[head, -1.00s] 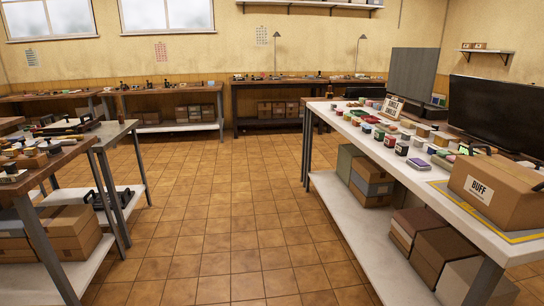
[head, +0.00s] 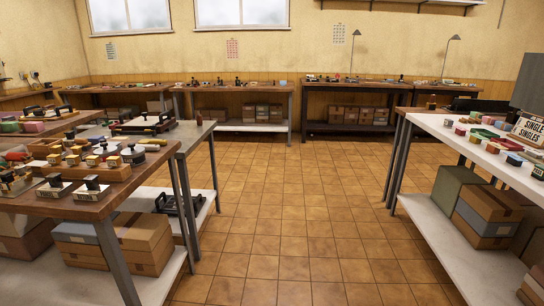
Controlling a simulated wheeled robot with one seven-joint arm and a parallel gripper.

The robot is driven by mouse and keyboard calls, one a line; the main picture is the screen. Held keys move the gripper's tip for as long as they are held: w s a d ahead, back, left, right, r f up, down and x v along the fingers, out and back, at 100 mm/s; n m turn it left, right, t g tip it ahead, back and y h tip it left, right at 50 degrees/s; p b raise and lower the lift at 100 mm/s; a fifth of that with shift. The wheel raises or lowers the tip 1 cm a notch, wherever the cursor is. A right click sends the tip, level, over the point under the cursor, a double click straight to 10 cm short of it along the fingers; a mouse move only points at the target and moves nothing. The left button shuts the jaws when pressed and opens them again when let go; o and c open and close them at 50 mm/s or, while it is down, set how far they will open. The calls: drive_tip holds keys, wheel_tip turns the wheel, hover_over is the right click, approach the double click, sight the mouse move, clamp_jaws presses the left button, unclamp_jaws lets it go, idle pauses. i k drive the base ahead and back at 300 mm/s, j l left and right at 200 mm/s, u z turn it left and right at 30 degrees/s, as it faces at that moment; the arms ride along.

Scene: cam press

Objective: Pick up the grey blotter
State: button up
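I cannot make out a grey blotter for sure in the head view; the items on the tables are small. Hand stamps with dark knobs (head: 92,188) stand on the near left wooden table (head: 122,196), some on a wooden rack (head: 112,174). Small coloured boxes or pads (head: 514,160) lie on the white table (head: 440,128) at the right, by a sign reading "SINGLE SINGLES" (head: 527,130). My gripper is not in view.
A flat dark-framed device (head: 145,124) lies on the grey-topped table behind the left one. Cartons (head: 484,215) sit on the lower shelves. Benches (head: 240,87) line the back wall. The tiled floor (head: 290,215) between the left and right tables is clear.

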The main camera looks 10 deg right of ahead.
sight(448, 124)
drive_tip(key=i+z, duration=0.3)
drive_tip(key=i, duration=0.6)
drive_tip(key=i+j+z, duration=0.25)
drive_tip(key=i, duration=0.65)
drive_tip(key=l, duration=0.15)
